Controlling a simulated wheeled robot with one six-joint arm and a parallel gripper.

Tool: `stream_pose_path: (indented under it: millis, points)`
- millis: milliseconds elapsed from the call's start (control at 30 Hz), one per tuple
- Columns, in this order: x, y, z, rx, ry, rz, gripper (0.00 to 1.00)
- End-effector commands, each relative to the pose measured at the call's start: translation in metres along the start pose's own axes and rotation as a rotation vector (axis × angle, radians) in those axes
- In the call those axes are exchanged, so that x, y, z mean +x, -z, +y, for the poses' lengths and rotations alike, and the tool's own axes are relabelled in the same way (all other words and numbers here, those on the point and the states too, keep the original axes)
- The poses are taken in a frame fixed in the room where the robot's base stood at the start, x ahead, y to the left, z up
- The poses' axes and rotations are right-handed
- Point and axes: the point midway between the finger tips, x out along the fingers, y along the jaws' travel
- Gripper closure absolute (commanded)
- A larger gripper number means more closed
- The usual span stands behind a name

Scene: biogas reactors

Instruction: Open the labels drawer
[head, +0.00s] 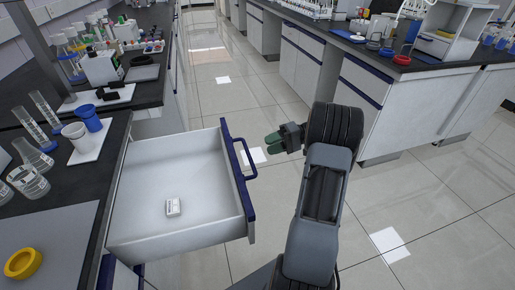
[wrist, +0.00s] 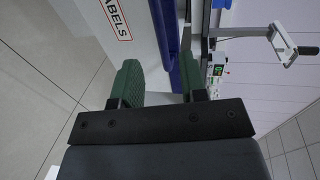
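The drawer (head: 165,190) in the left bench is pulled well out, its inside bare but for one small white item (head: 173,207). Its blue front edge (head: 232,175) carries a blue handle (head: 245,158). In the wrist view a white panel shows a red-framed label (wrist: 115,18), cut off, reading "ABELS"; a blue strip (wrist: 188,72) runs beside it. My gripper (head: 273,144) is to the right of the handle, apart from it in the head view. Its two green fingers are spread with nothing seen held between them in the wrist view (wrist: 162,85).
The left bench top (head: 110,150) holds blue and white cups, cylinders, flasks and a yellow ring (head: 23,263). Another bench (head: 415,66) with drawers stands at the right. The tiled floor (head: 235,100) between them is clear.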

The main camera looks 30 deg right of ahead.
Motion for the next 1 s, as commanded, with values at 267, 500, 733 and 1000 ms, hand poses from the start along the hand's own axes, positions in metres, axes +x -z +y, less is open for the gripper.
stream_pose_path:
  millis: [267,500,733,1000]
  points:
    - [-0.039,0.000,0.000,0.000,0.000,0.001,0.61]
    - [-0.049,0.000,0.000,0.001,0.000,0.000,0.61]
    - [-0.049,0.000,0.000,0.001,0.000,-0.001,0.61]
    - [-0.048,0.000,0.000,0.001,0.000,0.000,0.61]
